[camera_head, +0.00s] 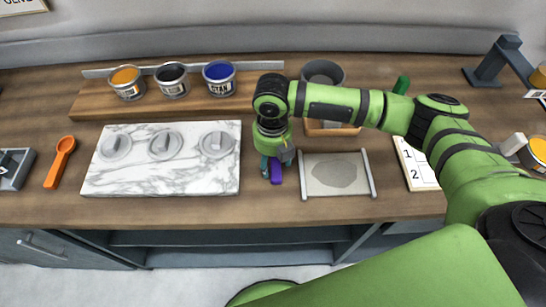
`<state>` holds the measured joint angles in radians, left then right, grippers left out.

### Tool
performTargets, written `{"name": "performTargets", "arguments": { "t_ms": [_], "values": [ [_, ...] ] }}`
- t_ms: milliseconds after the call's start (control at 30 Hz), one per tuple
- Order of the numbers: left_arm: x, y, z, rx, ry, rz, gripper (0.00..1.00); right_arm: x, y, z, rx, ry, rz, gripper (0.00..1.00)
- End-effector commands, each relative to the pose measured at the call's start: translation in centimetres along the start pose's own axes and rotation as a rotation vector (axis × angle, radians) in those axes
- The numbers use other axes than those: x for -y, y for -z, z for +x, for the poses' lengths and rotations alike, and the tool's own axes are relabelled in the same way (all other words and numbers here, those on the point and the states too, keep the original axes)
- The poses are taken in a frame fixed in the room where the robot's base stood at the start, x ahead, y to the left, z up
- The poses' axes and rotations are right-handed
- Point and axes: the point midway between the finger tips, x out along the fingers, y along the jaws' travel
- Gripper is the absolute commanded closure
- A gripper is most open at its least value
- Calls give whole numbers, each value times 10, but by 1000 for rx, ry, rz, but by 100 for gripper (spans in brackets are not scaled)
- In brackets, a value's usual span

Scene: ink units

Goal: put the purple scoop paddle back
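The purple scoop paddle (277,174) shows only in part, under my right gripper, between the marble slab (205,186) and the grey framed pad (313,177). My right gripper (272,167) points down right over the paddle, with a finger at its left side. The gripper's body hides most of the paddle, so I cannot tell whether the fingers are closed on it or whether it is lifted. My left gripper is not in view.
Cans of orange (126,80), dark (172,79) and blue (219,77) ink stand on a wooden board at the back. Grey round pieces (164,146) lie on the slab. An orange scoop (61,161) lies left. A grey cup (322,73) and number card (416,165) are right.

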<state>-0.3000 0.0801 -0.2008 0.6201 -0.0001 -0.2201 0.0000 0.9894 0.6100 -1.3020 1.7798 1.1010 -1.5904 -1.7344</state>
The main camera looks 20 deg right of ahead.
Motion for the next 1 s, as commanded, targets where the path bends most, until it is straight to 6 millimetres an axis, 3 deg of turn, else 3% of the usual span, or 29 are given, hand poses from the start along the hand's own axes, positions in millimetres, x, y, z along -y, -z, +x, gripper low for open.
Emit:
{"name": "performTargets", "arguments": {
  "t_ms": [333, 800, 1000],
  "values": [
    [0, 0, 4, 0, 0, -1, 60, 0, -1, -11, 2, -2, 2, 40],
    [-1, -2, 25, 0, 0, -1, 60, -1, -1, -102, 3, -2, 0, 40],
    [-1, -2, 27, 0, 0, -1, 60, 0, 0, -119, -1, 0, 1, 40]
  ]
}}
